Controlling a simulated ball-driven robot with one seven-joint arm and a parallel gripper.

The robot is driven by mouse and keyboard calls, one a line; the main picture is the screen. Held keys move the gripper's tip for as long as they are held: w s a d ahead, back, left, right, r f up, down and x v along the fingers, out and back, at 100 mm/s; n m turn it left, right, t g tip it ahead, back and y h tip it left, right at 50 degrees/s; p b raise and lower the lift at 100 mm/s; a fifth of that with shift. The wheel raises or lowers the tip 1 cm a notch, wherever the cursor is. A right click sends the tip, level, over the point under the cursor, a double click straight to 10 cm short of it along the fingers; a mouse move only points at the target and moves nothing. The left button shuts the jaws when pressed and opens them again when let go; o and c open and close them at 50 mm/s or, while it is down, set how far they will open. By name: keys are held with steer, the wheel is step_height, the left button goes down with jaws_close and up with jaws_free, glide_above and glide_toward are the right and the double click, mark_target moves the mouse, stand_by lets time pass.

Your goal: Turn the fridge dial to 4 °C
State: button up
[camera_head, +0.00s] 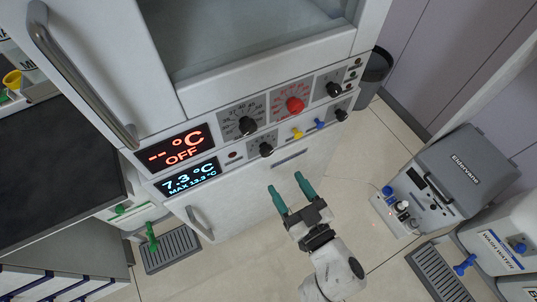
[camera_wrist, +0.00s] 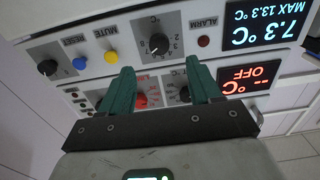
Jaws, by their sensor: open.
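The fridge dial (camera_head: 265,149) is a black knob on a grey scale plate, in the lower control row. In the wrist view the dial (camera_wrist: 159,43) appears upside down, with °C and small numbers around it; I cannot read its setting surely. The fridge display (camera_head: 190,177) reads 7.3 °C, MAX 13.3 °C; it also shows in the wrist view (camera_wrist: 262,22). My gripper (camera_head: 288,183) is open and empty, with its green fingers pointing toward the panel, below and apart from the dial. In the wrist view the dial lies beyond the gap between the fingertips (camera_wrist: 161,70).
An upper row holds a black dial (camera_head: 247,124), a red dial (camera_head: 294,104) and an OFF display (camera_head: 174,147). Beside the fridge dial are a red alarm lamp (camera_wrist: 203,41), a yellow button (camera_head: 297,132) and a blue button (camera_head: 319,124). A grey Eldervane box (camera_head: 455,170) stands right.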

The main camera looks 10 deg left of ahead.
mark_target(268, 154)
steer(key=b+x, duration=0.1)
steer(key=x, duration=0.8)
steer(key=shift+w+a, duration=0.15)
steer(key=shift+w, duration=0.1)
steer(key=shift+c, duration=0.3)
steer(key=c, duration=1)
